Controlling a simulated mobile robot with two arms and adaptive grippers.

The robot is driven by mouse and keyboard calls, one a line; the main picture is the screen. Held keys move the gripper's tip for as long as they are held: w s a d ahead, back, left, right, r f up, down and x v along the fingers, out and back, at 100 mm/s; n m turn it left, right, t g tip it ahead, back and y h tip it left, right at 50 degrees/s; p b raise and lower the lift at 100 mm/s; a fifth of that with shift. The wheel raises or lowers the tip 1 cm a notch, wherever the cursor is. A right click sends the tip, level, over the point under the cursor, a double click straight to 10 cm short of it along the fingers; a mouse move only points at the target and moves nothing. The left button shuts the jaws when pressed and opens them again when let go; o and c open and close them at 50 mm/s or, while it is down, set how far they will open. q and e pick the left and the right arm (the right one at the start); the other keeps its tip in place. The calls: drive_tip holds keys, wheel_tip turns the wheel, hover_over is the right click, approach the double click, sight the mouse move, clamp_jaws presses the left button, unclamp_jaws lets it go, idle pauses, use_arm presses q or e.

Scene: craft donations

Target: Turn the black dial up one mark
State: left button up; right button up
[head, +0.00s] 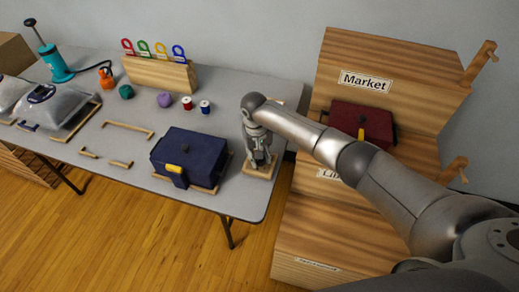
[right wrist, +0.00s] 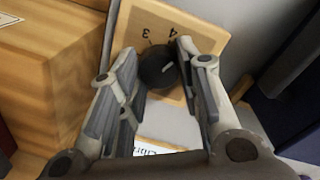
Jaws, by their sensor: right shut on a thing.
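The black dial (right wrist: 156,70) sits on a light wooden board (right wrist: 205,35) with the numbers 3 and 4 visible beside it in the right wrist view. A short pale line shows on the dial's face; I cannot tell exactly which mark it points to. My right gripper (right wrist: 157,60) has one finger on each side of the dial and is shut on it. In the head view my right gripper (head: 260,160) points down over the board (head: 262,174) at the table's right end, hiding the dial. My left gripper is not in view.
A navy bag (head: 190,155) lies on the grey table (head: 225,200) just left of my right gripper. A wooden shelf unit (head: 345,215) with a dark red bag (head: 362,122) stands close on the right, below my arm. Spools and yarn lie further back.

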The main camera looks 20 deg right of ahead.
drive_tip(key=shift+r+m+p, duration=0.15)
drive_tip(key=shift+m+p, duration=0.7)
drive_tip(key=shift+m, duration=0.35)
drive_tip(key=shift+m+p, duration=0.5)
drive_tip(key=shift+m, duration=0.3)
drive_tip(key=shift+w, duration=0.1)
drive_tip(key=o, duration=1)
